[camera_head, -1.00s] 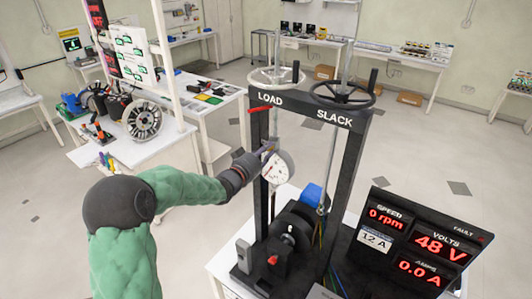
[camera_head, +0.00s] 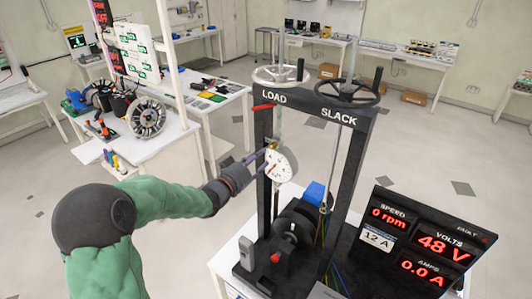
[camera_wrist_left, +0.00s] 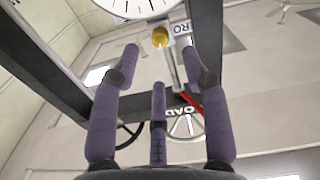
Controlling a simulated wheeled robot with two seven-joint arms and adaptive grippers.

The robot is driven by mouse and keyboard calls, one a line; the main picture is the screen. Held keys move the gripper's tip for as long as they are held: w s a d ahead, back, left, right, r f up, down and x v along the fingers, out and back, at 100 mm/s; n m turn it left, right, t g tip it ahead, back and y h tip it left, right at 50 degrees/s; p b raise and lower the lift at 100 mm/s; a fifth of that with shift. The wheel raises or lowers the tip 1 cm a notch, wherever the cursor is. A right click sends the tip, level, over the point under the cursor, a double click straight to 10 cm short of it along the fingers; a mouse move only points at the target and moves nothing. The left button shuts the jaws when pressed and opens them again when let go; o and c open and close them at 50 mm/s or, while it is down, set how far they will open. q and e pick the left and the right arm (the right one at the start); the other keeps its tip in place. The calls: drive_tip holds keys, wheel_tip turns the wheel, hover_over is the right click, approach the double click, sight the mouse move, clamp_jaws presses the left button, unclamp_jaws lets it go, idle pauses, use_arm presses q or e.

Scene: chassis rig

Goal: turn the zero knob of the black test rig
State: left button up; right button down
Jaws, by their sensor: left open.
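The black test rig (camera_head: 345,160) stands on a white table, with a round white dial gauge (camera_head: 281,166) hung between its posts. The zero knob (camera_head: 273,146) is a small brass-coloured knob at the dial's upper edge. In the left wrist view the zero knob (camera_wrist_left: 160,37) sits at the dial's rim (camera_wrist_left: 130,10), beside a ZERO label (camera_wrist_left: 181,27). My left gripper (camera_head: 260,155) is beside the dial, at the left post. In the wrist view its purple fingers (camera_wrist_left: 162,65) are spread open, with the knob ahead, between the upper fingertips and apart from them. My right gripper is not in view.
A red lever (camera_head: 262,107) sticks out near the LOAD sign. Two handwheels (camera_head: 345,92) top the rig. A display panel (camera_head: 425,240) stands at the right. A side bench (camera_head: 130,150) with parts is behind my left arm. The floor between is open.

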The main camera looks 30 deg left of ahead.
sight(271, 147)
use_arm(q)
drive_tip(key=shift+s+a, duration=0.15)
drive_tip(key=shift+s, duration=2.55)
drive_tip(key=w+m+p, duration=0.1)
drive_tip(key=w, duration=0.3)
drive_tip(key=w+m, duration=0.2)
drive_tip(key=w, duration=0.2)
drive_tip(key=w+m+h+p, duration=0.1)
drive_tip(key=w+m, duration=0.1)
drive_tip(key=w, duration=0.2)
drive_tip(key=shift+w+d+r+p, duration=0.1)
drive_tip(key=shift+w+d+p, duration=0.05)
drive_tip(key=shift+d+p, duration=0.15)
drive_tip(key=shift+c, duration=0.2)
clamp_jaws()
